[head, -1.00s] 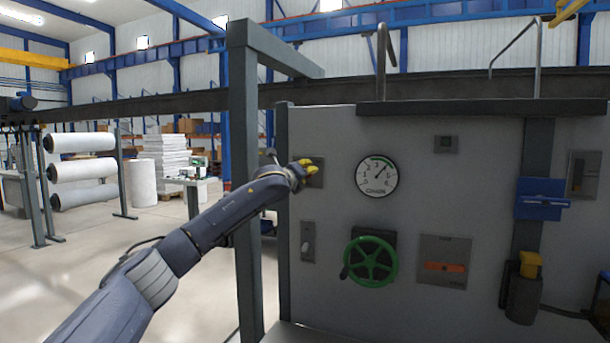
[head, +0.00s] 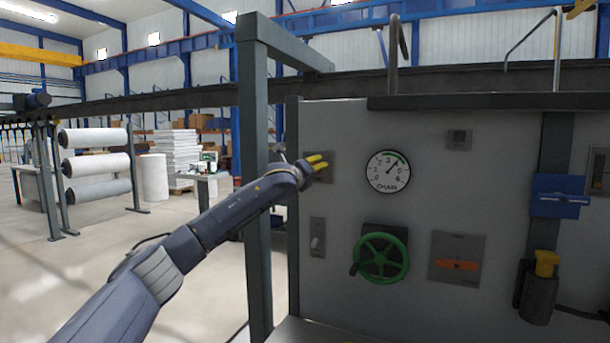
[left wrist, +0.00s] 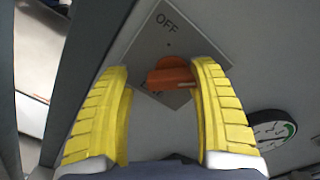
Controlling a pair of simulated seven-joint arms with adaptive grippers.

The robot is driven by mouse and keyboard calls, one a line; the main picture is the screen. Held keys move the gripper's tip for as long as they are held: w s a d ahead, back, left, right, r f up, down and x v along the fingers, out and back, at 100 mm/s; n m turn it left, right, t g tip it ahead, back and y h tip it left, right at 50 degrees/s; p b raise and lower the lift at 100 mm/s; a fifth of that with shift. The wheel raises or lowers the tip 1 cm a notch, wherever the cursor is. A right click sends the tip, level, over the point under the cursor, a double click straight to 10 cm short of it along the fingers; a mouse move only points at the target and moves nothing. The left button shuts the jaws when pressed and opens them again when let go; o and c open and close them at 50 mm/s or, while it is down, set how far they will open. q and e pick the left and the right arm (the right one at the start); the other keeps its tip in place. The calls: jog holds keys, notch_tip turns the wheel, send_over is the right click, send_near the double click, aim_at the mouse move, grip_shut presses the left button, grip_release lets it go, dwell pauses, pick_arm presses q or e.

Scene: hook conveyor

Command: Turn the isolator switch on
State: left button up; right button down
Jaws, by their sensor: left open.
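The isolator switch is a grey plate with an orange handle (left wrist: 172,76) in the left wrist view. The plate (left wrist: 160,40) reads OFF at its upper end; a lower label is mostly hidden by the handle. My left gripper (left wrist: 160,85) is open, its yellow fingers on either side of the handle. The right-hand finger is very close to the handle's end; I cannot tell whether they touch. In the head view my left gripper (head: 318,163) is at the panel's upper left and hides most of the plate (head: 327,176). My right gripper is not in view.
The grey panel (head: 340,210) also carries a chain gauge (head: 387,172), a green handwheel (head: 382,259), a second plate with an orange handle (head: 458,265), and a small switch (head: 317,238). A dark upright post (head: 254,200) stands left of the panel, behind my arm.

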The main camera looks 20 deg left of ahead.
pick_arm(q)
jog(key=s, duration=1.1)
jog(key=shift+s+r, duration=0.35)
jog(key=shift+r, duration=0.1)
jog(key=shift+a, duration=0.1)
